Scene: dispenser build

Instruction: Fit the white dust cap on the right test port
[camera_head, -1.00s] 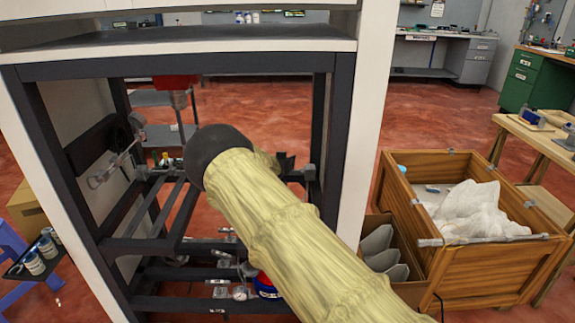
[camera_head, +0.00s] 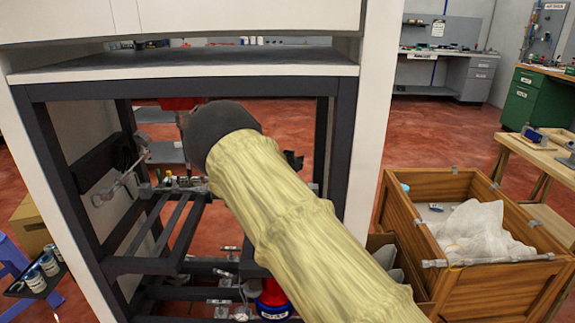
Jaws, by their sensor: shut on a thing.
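My arm in its pale yellow sleeve crosses the middle of the view, ending at a dark rounded joint inside the dark frame (camera_head: 343,140). I cannot make out my gripper; the sleeve and joint hide what lies behind them. A small dark piece shows just right of the sleeve; I cannot tell what it is. The white dust cap is not visible. I cannot pick out the right test port. Small metal fittings (camera_head: 222,308) and a red and blue part (camera_head: 273,302) sit low in the frame, left of and below the sleeve.
A white shelf edge (camera_head: 180,68) spans above the arm, and a white side panel (camera_head: 375,120) stands to its right. A wooden crate (camera_head: 490,283) with white wrapping stands at the right. Jars (camera_head: 35,279) stand on a tray at lower left. Red floor shows beyond.

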